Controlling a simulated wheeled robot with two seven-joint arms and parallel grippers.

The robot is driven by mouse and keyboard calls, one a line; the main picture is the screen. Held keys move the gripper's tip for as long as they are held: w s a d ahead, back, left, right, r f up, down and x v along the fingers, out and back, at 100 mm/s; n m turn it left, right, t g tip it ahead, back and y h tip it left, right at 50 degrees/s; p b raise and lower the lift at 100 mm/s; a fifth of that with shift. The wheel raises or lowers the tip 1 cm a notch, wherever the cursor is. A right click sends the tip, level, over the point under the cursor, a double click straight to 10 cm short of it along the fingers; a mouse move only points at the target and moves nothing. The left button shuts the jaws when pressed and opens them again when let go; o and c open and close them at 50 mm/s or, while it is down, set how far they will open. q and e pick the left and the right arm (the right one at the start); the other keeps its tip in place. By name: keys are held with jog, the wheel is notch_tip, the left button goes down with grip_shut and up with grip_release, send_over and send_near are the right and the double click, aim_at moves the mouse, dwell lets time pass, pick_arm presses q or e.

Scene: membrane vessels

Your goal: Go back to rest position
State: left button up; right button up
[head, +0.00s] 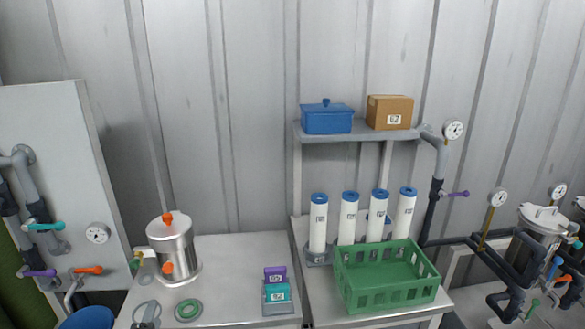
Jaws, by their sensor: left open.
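My right gripper is out of view.
Purple and teal blocks (277,293) sit on the left table. The right table holds white cartridges (348,218) and a green crate (387,273). A shelf above bears a blue box (327,118) and a cardboard box (390,112). Pipes and valves flank both sides.

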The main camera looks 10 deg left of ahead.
pick_arm(q)
jog(key=s+d+f+n+g+h, duration=0.25)
jog(key=s+d+n+g, duration=0.2)
jog(key=s, duration=0.45)
jog(key=s+d+f+n+g+h, duration=0.1)
jog(key=s+d+f+n+g, duration=0.4)
jog(key=s, duration=0.4)
jog(key=s+d+f+n+g+h, duration=0.2)
jog(key=s+d+n+g, duration=0.2)
jog(key=s+d, duration=0.4)
notch_tip(320, 180, down, 30)
jog(key=a+g, duration=0.1)
jog(key=s+a+f, duration=0.2)
jog(key=s+f, duration=0.8)
jog(key=s+a+f+g, duration=0.1)
jog(key=s+a+f, duration=0.1)
jog(key=s+f, duration=0.8)
jog(key=shift+f+y, duration=0.2)
jog(key=shift+y, duration=0.15)
